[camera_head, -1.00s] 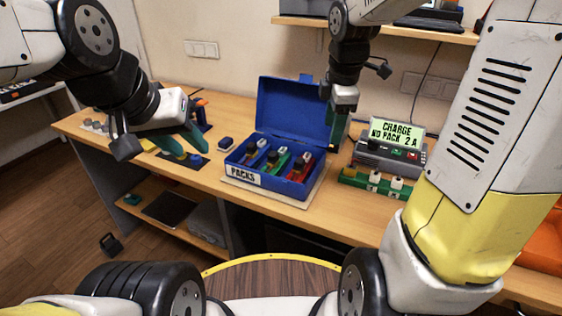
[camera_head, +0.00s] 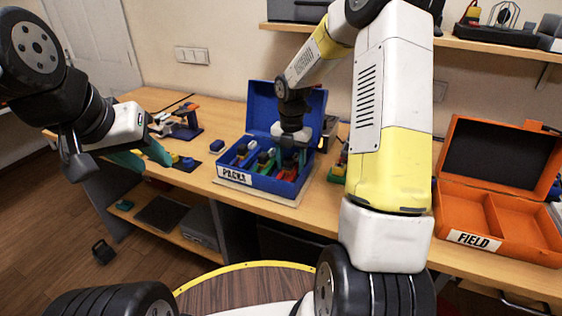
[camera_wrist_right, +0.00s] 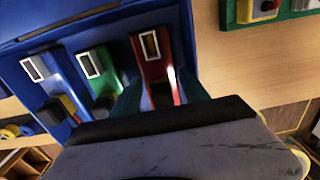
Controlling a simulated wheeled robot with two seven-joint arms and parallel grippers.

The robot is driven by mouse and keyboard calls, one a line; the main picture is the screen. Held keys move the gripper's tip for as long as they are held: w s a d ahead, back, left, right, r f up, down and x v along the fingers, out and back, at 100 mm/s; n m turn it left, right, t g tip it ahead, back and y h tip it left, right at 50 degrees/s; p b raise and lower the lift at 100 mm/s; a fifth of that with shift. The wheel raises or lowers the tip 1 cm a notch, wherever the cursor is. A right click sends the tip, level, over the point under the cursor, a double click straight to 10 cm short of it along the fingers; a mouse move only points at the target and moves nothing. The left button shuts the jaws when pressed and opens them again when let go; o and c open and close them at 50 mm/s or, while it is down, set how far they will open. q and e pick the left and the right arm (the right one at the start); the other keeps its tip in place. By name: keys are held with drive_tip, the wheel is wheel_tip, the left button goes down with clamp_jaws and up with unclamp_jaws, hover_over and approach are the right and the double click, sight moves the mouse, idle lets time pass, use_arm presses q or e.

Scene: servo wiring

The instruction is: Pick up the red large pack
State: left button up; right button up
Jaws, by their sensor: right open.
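The red large pack (camera_head: 288,170) stands in the right-hand slot of the open blue PACKS box (camera_head: 264,182). In the right wrist view the red pack (camera_wrist_right: 152,52) lies between the green fingers of my right gripper (camera_wrist_right: 160,96). My right gripper (camera_head: 293,152) is open, pointing down over the right part of the box in the head view, and partly hides the pack. Whether the fingers touch it I cannot tell. My left gripper (camera_head: 142,157) is open and empty, above the left part of the bench.
A green pack (camera_wrist_right: 98,66) and a blue pack (camera_wrist_right: 45,74) stand in the box's other slots. The raised lid (camera_head: 262,105) is behind. An open orange FIELD case (camera_head: 500,215) sits at the right. My right arm hides most of the charger.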

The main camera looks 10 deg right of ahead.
drive_tip(key=shift+f, duration=0.8)
drive_tip(key=shift+w, duration=0.1)
clamp_jaws()
drive_tip(key=shift+r, duration=0.1)
